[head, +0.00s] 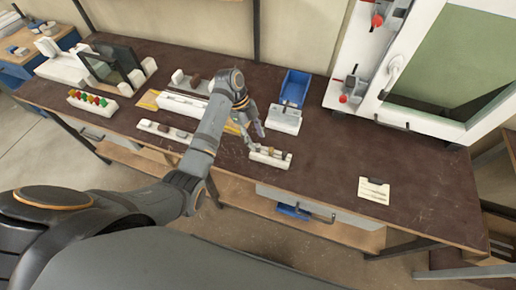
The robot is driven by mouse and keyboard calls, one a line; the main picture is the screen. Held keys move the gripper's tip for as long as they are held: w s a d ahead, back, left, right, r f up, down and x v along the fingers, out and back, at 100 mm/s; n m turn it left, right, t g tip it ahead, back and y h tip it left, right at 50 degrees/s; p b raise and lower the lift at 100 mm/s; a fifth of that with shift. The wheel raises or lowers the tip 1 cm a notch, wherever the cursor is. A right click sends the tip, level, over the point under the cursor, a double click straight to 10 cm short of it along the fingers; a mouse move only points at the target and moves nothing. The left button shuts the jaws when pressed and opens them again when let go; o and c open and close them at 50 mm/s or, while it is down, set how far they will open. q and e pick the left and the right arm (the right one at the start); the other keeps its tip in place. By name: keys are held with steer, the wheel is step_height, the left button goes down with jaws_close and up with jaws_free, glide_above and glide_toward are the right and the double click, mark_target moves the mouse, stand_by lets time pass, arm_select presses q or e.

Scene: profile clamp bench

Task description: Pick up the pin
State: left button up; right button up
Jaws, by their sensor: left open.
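A small white holder block (270,161) sits near the front edge of the brown bench, right of centre. Small pieces stand on it, among them a brass-coloured one (271,150) that looks like the pin; it is too small to be sure. My left gripper (254,138) points down just behind and left of this block, with its fingers apart and nothing seen between them. Whether a fingertip touches the block I cannot tell. My right gripper is not in view.
A blue bin (294,87) and a white block (285,119) stand behind. Long white rails (165,130) lie left, with a rack of coloured pieces (92,102) beyond. A paper card (374,190) lies right. A framed panel (450,55) stands back right. The bench between is clear.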

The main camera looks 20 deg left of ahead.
mark_target(258, 145)
arm_select(q)
steer(key=x, duration=0.1)
steer(key=p+x, duration=0.1)
steer(key=x, duration=0.2)
steer(key=shift+s, duration=0.25)
steer(key=shift+f, duration=0.2)
jaws_close()
